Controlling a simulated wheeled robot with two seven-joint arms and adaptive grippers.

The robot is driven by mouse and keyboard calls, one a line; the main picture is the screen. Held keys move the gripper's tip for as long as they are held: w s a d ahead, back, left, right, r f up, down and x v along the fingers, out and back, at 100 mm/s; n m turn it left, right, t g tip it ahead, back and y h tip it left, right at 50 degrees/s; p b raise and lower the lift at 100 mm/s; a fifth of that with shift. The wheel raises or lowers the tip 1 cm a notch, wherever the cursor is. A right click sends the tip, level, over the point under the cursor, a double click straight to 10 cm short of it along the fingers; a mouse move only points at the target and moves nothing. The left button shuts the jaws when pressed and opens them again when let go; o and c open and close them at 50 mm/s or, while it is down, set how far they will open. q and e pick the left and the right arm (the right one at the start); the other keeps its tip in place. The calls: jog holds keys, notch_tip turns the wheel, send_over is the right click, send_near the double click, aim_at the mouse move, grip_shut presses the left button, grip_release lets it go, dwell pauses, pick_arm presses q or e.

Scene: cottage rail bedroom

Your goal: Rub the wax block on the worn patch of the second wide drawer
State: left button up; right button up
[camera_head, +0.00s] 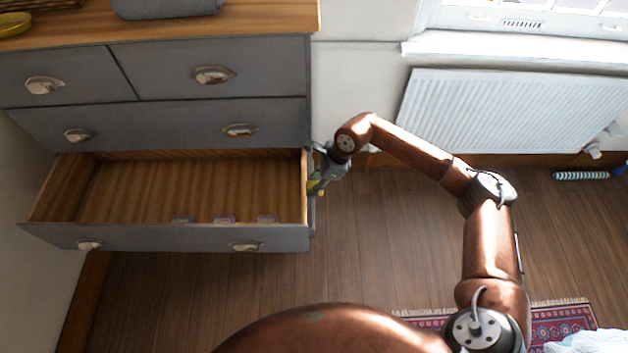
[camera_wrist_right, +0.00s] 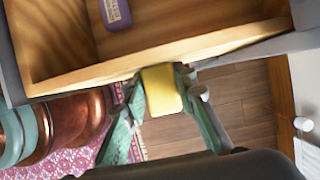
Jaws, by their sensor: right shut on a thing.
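The second wide drawer (camera_head: 70,237) of the grey dresser is pulled open, its wooden inside showing. My right gripper (camera_head: 318,185) is outside the drawer's right side wall, close to it. In the wrist view my right gripper (camera_wrist_right: 163,98) is shut on the yellow wax block (camera_wrist_right: 161,90). The block is right at the edge of the drawer's wooden side wall (camera_wrist_right: 210,45); I cannot tell whether it touches. A worn patch cannot be made out in either view. My left gripper is not in view.
The other drawers (camera_head: 160,128) are closed. A white radiator (camera_head: 510,110) hangs on the wall to the right. Wooden floor (camera_head: 390,240) right of the dresser is clear; a red rug (camera_head: 562,322) lies at lower right.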

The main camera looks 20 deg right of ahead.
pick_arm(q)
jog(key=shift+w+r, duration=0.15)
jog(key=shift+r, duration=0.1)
pick_arm(e)
jog(key=shift+s+a, duration=0.2)
jog(key=shift+s, duration=0.25)
pick_arm(q)
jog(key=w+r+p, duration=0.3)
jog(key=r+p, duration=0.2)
jog(key=p, duration=0.1)
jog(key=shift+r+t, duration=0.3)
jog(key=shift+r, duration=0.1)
pick_arm(e)
jog(key=s+a, duration=0.2)
jog(key=s, duration=0.8)
jog(key=shift+s+a, duration=0.2)
jog(key=shift+a, duration=0.2)
pick_arm(q)
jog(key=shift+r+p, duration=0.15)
jog(key=shift+p, duration=0.2)
pick_arm(e)
jog(key=s+d, duration=0.2)
jog(key=d, duration=0.5)
jog(key=shift+d, duration=0.4)
